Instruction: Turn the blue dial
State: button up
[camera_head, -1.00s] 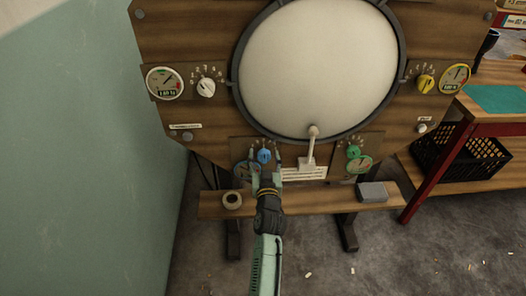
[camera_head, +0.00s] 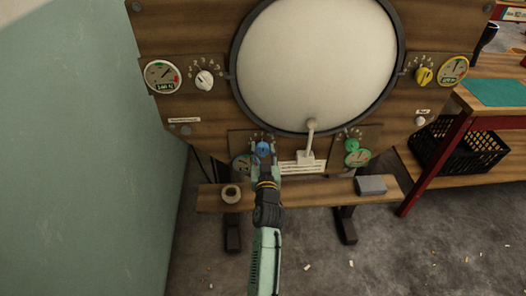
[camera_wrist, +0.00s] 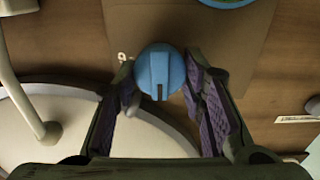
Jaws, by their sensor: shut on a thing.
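The blue dial (camera_head: 263,149) is on the lower part of the wooden panel, left of the white lever. In the wrist view the blue dial (camera_wrist: 160,70) is a round knob with a raised ridge and a dark mark on it. My gripper (camera_head: 264,153) is at the dial from below. In the wrist view my gripper (camera_wrist: 160,88) has its purple-padded fingers on either side of the dial, shut on it. The blue-rimmed gauge (camera_head: 241,166) beside the dial is partly hidden by my gripper in the head view.
A white lever (camera_head: 309,140) projects just right of my gripper, below the large round screen (camera_head: 316,65). A green dial (camera_head: 351,145), a white dial (camera_head: 205,79) and a yellow dial (camera_head: 424,76) are elsewhere on the panel. A shelf (camera_head: 310,191) below holds a tape roll (camera_head: 230,193) and grey box (camera_head: 371,185).

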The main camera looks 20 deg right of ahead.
jog(key=shift+m, duration=0.3)
jog(key=shift+d+m+p, duration=0.1)
jog(key=shift+m+p, duration=0.45)
jog(key=shift+m, duration=2.05)
jog(key=shift+r, duration=0.1)
jog(key=o, duration=1.1)
jog(key=v, duration=0.7)
jog(key=shift+s, duration=0.25)
